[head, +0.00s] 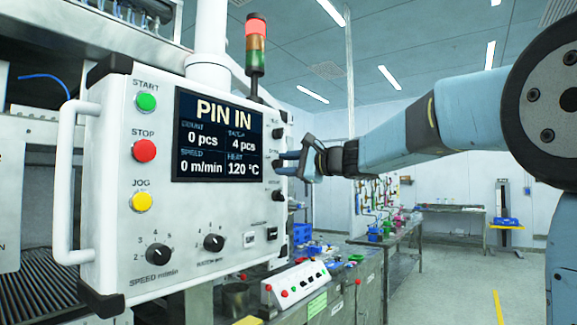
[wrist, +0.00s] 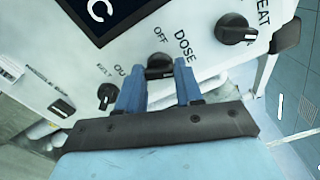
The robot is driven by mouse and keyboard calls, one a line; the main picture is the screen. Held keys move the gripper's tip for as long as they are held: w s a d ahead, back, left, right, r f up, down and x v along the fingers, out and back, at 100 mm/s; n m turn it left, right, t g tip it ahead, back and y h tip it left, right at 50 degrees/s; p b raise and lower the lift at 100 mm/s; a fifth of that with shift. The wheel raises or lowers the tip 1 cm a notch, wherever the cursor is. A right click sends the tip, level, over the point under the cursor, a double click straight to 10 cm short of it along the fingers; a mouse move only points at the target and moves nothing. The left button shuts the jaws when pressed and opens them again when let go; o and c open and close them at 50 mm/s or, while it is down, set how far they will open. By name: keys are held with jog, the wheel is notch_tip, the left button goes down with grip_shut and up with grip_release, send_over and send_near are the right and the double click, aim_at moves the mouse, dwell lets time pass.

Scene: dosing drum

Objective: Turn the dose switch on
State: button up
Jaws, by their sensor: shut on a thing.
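The dose switch (wrist: 160,63) is a black rotary knob on the white control panel, below an "OFF" mark and beside the "DOSE" label in the wrist view. My gripper (wrist: 160,82) has its two blue fingers on either side of this knob and is shut on it. The fingers hide the knob's lower part and some lettering, and I cannot tell which way its pointer faces. In the head view my gripper (head: 284,163) is at the panel's right side, at the middle of three black knobs.
The heat knob (wrist: 236,29) is on one side of the dose switch and another black knob (wrist: 107,96) on the other, both close to my fingers. The display (head: 219,137) reads "PIN IN". A white handle (head: 66,180) stands out at the panel's left.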

jog(key=shift+f+m, duration=0.25)
jog(key=shift+m, duration=0.75)
jog(key=o, duration=0.9)
jog(key=shift+w, duration=0.1)
jog(key=shift+c, duration=0.2)
jog(key=shift+o, duration=0.9)
jog(key=shift+r, duration=0.1)
jog(key=v, duration=1.3)
jog(key=shift+s+d, duration=0.25)
jog(key=shift+d, duration=0.05)
